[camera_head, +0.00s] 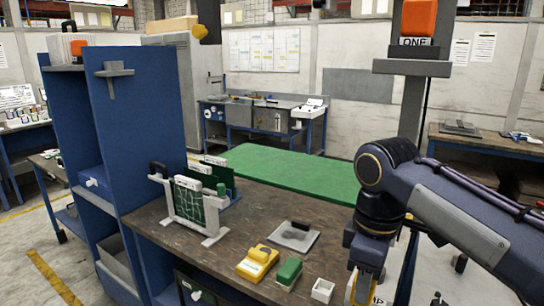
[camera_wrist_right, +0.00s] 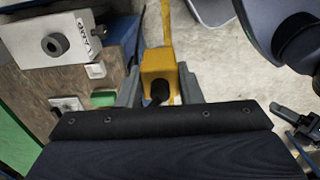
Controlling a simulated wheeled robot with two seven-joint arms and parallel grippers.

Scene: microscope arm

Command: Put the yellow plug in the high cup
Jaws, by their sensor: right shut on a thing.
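My right gripper (camera_head: 362,288) is low at the right front of the workbench. In the right wrist view, its fingers (camera_wrist_right: 158,88) are shut on a yellow block (camera_wrist_right: 158,66), which I take for the yellow plug, with a dark round knob facing the camera. In the head view most of the held piece is hidden by the gripper and the frame edge. A grey bracket (camera_head: 114,72) is fixed high on the blue panel; I cannot tell whether it is the high cup. A small white open-topped cup (camera_head: 322,290) stands at the bench front. My left gripper is out of view.
A yellow block (camera_head: 257,264), a green block (camera_head: 289,272) and a grey plate (camera_head: 292,236) lie on the bench (camera_head: 240,242). A white rack (camera_head: 190,208) holds green boards. An orange block (camera_head: 419,18) stands on a raised shelf (camera_head: 412,68). A blue panel (camera_head: 140,140) rises at left.

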